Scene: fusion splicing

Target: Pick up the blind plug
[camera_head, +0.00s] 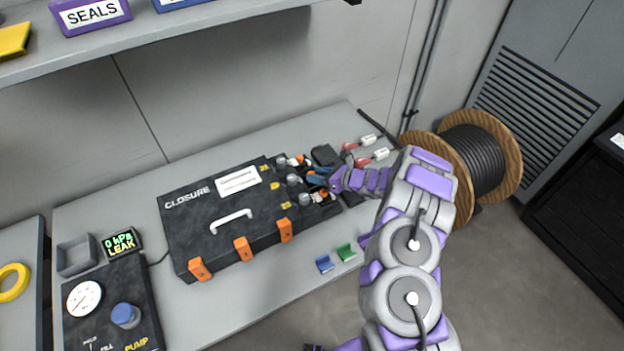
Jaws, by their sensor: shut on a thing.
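My gripper (331,182) is at the right end of the black closure box (215,215), by its row of ports. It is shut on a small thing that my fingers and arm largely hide. I take it to be the blind plug, but its shape is not clear here. Grey round ports (292,180) with small orange and white parts line the closure's right end, close beside my fingers. I cannot tell whether the held thing touches a port.
A blue block (325,264) and a green block (346,252) lie at the bench's front edge. White-tagged red items (380,154) lie behind my gripper. A pump unit (110,305) and grey tray (77,255) stand left. A cable reel (470,160) stands right.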

